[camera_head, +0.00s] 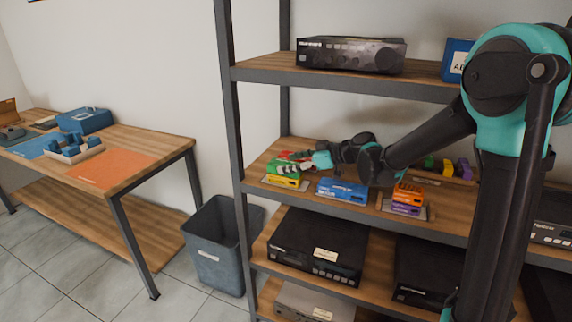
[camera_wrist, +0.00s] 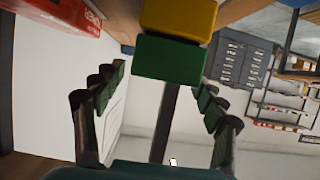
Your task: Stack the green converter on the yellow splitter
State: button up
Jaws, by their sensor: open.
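The green converter (camera_head: 285,169) sits on top of the yellow splitter (camera_head: 283,181) on the middle shelf. In the wrist view, which appears upside down, the green converter (camera_wrist: 170,60) lies against the yellow splitter (camera_wrist: 178,18), with their edges roughly in line. My gripper (camera_head: 311,160) is behind and to the right of this stack. In the wrist view my gripper (camera_wrist: 158,78) is open, with one finger on each side of the green converter. I cannot tell whether the fingers touch it.
A red box (camera_wrist: 60,15) is close beside the stack. A blue box (camera_head: 342,190) and an orange box (camera_head: 409,191) on a purple one (camera_head: 406,208) stand to the right on the shelf (camera_head: 455,221). The upper shelf (camera_head: 340,82) lies overhead.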

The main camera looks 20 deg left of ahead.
jog(key=v, duration=1)
jog(key=shift+d, duration=0.1)
